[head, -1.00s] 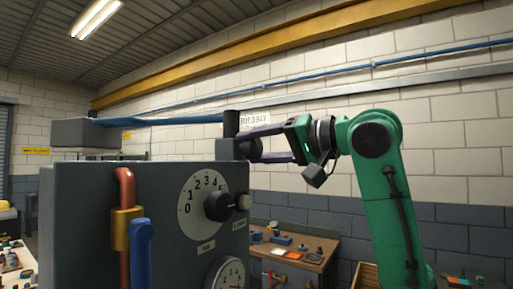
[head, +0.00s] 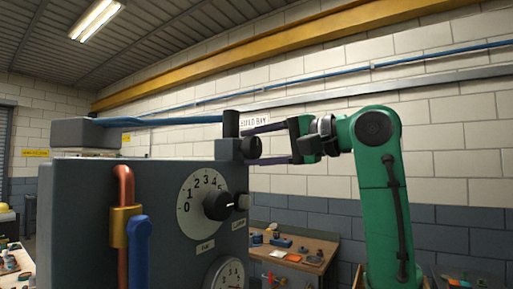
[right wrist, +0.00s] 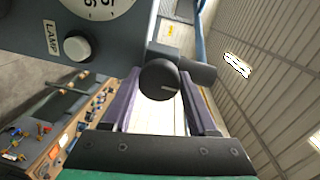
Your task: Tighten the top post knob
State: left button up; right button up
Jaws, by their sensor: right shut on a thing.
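The top post knob is a dark round knob (head: 251,148) on the side of a dark post (head: 231,124) above the grey casing. In the right wrist view the knob (right wrist: 158,80) faces the camera, with a short light mark near its lower right edge. My right gripper (head: 249,147) reaches in from the right, its two purple fingers one above and one below the knob. In the right wrist view the gripper (right wrist: 160,76) has a finger on each side of the knob and is shut on it. My left gripper is not in view.
A blue bar (head: 170,121) runs left from the post. A cluttered workbench (head: 290,250) stands behind.

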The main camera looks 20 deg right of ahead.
jog(key=shift+w+a+f, duration=0.1)
jog(key=shift+f, duration=0.1)
jog(key=o, duration=1.4)
jog(key=shift+c, duration=0.2)
jog(key=shift+r, duration=0.1)
jog(key=b+v, duration=0.1)
jog(key=v, duration=0.1)
jog(key=b+v, duration=0.1)
jog(key=v, duration=0.1)
jog(key=b+v, duration=0.1)
jog(key=v, duration=0.1)
jog(key=shift+f, duration=0.35)
jog(key=b, duration=0.2)
send_near(257, 151)
jog(key=v, duration=0.4)
jog(key=shift+w+r, duration=0.15)
jog(key=shift+r, duration=0.1)
